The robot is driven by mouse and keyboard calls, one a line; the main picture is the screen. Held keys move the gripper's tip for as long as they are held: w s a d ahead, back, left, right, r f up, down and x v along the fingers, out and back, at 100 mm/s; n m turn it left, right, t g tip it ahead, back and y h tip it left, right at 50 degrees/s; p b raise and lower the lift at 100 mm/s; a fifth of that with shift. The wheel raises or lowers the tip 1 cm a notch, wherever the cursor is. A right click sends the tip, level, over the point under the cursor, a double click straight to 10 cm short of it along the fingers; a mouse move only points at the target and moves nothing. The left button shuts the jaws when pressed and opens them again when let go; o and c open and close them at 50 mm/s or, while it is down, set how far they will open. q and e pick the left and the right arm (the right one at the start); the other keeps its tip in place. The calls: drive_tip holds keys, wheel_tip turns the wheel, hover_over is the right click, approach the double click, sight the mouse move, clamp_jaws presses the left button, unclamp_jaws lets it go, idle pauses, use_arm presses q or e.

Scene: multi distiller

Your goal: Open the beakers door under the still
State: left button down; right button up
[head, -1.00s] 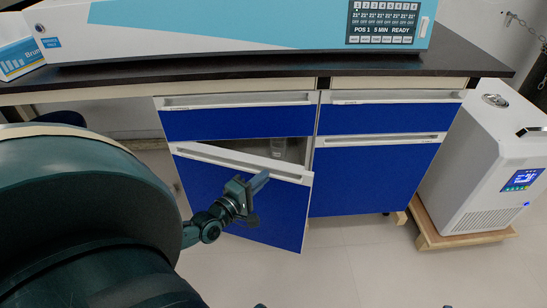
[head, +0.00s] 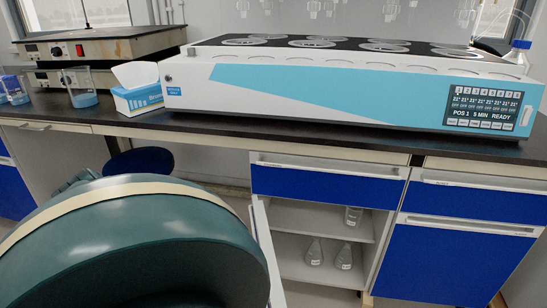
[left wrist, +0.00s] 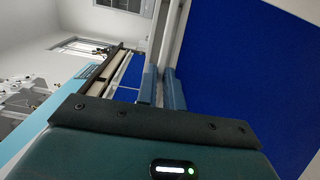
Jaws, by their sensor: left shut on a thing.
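The door (head: 262,240) under the still (head: 360,90) stands wide open in the head view, seen nearly edge-on. It swings on the left side of the cabinet. Inside, the shelves (head: 310,219) hold glassware: a beaker (head: 353,216) on the upper shelf and two flasks (head: 314,252) (head: 343,257) below. My left gripper (left wrist: 161,88) shows in the left wrist view, shut on the door's pale handle rail (left wrist: 167,40) with the blue panel (left wrist: 245,65) to the right. The head view hides this gripper behind my arm. My right gripper is not in view.
Blue drawers (head: 325,187) sit above the opening, and another closed blue door (head: 450,262) is to its right. A tissue box (head: 138,97), a beaker (head: 81,88) and a hot plate (head: 100,50) stand on the counter at left. A blue stool (head: 140,162) is under the counter.

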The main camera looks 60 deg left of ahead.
use_arm(q)
drive_tip(key=shift+s+a+m+g+h, duration=0.45)
drive_tip(key=shift+s+a, duration=0.2)
drive_tip(key=shift+s, duration=0.3)
drive_tip(key=shift+s+a+m+g+h, duration=0.35)
drive_tip(key=shift+s+a+g, duration=0.25)
drive_tip(key=shift+s, duration=0.3)
drive_tip(key=c, duration=1.5)
unclamp_jaws()
drive_tip(key=shift+b+v, duration=1.15)
drive_tip(key=shift+v, duration=5.45)
